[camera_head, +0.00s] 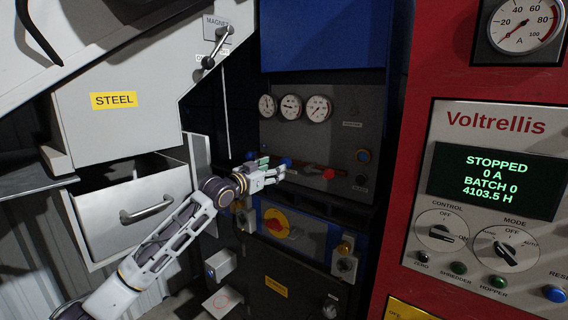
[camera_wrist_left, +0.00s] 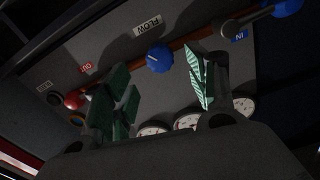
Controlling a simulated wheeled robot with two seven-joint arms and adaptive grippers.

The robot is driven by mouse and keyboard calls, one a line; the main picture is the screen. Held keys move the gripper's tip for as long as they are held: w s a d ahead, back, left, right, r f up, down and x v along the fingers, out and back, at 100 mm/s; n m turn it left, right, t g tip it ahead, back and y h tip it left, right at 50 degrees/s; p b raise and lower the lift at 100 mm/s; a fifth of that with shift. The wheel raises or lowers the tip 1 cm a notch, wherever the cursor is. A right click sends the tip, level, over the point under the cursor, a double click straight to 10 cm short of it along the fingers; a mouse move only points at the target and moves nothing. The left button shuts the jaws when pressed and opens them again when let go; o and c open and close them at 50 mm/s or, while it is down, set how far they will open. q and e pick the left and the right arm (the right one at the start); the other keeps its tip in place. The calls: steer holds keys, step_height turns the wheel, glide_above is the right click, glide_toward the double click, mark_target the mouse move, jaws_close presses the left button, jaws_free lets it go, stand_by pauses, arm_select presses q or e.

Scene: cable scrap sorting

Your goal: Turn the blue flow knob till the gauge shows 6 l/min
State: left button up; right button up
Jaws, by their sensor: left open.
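The blue flow knob (camera_head: 287,162) sits on a pipe across the dark panel in the head view. In the left wrist view the knob (camera_wrist_left: 159,57) is below the FLOW label (camera_wrist_left: 147,25), with a pale mark on its face. My left gripper (camera_head: 278,175) is open in front of the panel. In the wrist view its fingers (camera_wrist_left: 163,76) stand on either side of the knob's line, the knob apparently beyond the tips. Contact cannot be told. Three round gauges (camera_head: 291,106) are above the pipe; their readings are too small to read. My right gripper is not in view.
A red handle (camera_head: 329,174) is at the pipe's right end, and another blue knob (camera_wrist_left: 288,7) is at the IN end. A yellow and red switch (camera_head: 276,224) is below. The red Voltrellis cabinet (camera_head: 480,85) stands right; a steel drawer (camera_head: 135,212) is left.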

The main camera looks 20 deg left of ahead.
mark_target(287, 162)
arm_select(q)
steer(key=shift+p+x, duration=0.75)
steer(key=shift+x, duration=2.75)
steer(key=c, duration=1)
steer(key=shift+c, duration=0.2)
steer(key=shift+m, duration=0.3)
steer(key=shift+r+m+p, duration=0.1)
steer(key=shift+m+p, duration=0.55)
steer(key=shift+m, duration=0.45)
steer(key=shift+m+p, duration=0.45)
steer(key=shift+m, duration=0.55)
